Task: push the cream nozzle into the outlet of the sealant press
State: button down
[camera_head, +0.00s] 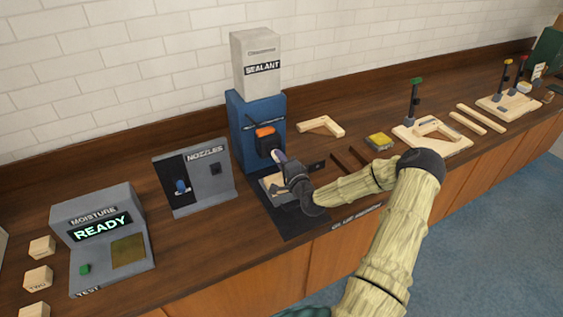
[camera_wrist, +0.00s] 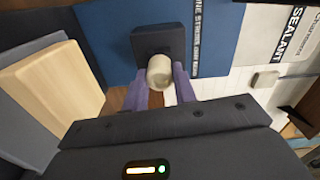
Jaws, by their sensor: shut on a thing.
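The sealant press (camera_head: 248,120) is a blue column with a grey top marked SEALANT. Its dark outlet block (camera_head: 265,149) sits under an orange part. In the wrist view the outlet block (camera_wrist: 150,38) is against the blue press body (camera_wrist: 105,35). My gripper (camera_head: 279,157) is at the outlet. In the wrist view its purple fingers (camera_wrist: 160,85) are shut on the cream nozzle (camera_wrist: 160,72), which lies right in front of the outlet block. The nozzle appears to meet the block; how deep it sits is hidden. The nozzle cannot be made out in the head view.
A nozzles stand (camera_head: 208,168) with a blue nozzle (camera_head: 181,187) is left of the press. A moisture tester (camera_head: 104,240) reading READY is farther left. A pale wooden piece (camera_wrist: 50,78) lies close left of my fingers. Wooden frame parts (camera_head: 321,127) and jigs (camera_head: 433,137) are right.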

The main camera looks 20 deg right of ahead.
jog(key=shift+w, duration=0.1)
jog(key=c, duration=1)
grip_release()
jog(key=shift+c, duration=0.2)
jog(key=s+b, duration=0.4)
jog(key=s, duration=1.3)
jog(key=shift+s+d, duration=0.2)
jog(key=shift+d, duration=0.1)
